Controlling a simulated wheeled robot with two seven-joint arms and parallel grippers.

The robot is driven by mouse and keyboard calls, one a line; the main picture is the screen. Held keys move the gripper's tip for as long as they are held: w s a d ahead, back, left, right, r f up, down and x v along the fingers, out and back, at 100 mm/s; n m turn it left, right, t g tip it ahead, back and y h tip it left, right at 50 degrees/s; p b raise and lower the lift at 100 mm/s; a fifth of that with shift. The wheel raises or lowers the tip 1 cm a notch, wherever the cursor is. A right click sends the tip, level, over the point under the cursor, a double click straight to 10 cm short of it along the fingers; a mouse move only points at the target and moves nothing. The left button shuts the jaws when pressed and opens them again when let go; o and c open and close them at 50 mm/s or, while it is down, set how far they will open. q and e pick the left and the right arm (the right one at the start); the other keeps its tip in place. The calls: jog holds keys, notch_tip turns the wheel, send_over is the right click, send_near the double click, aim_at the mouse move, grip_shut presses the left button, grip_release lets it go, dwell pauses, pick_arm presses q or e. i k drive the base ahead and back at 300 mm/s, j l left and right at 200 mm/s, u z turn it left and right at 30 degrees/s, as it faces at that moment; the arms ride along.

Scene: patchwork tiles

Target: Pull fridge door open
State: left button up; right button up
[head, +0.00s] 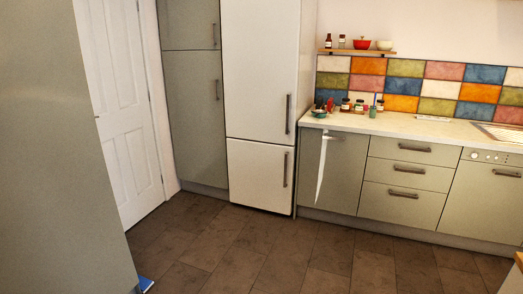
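A tall white fridge (303,60) stands against the back wall, left of the counter. Its large upper door (255,75) and smaller lower door (254,178) both look shut. A dark vertical handle (288,114) is on the right side of the upper door, near its bottom. A second dark vertical handle (285,170) is on the right side of the lower door. Neither of my grippers shows in the head view.
Tall grey-green cupboards (196,110) adjoin the fridge on the left, beside a white panelled door (122,100). A white cloth (323,168) hangs at the base cabinet right of the fridge. A large grey-green panel (60,150) fills the left foreground. The tiled floor (240,245) ahead is clear.

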aim_at(260, 40)
jog(key=i, duration=2.45)
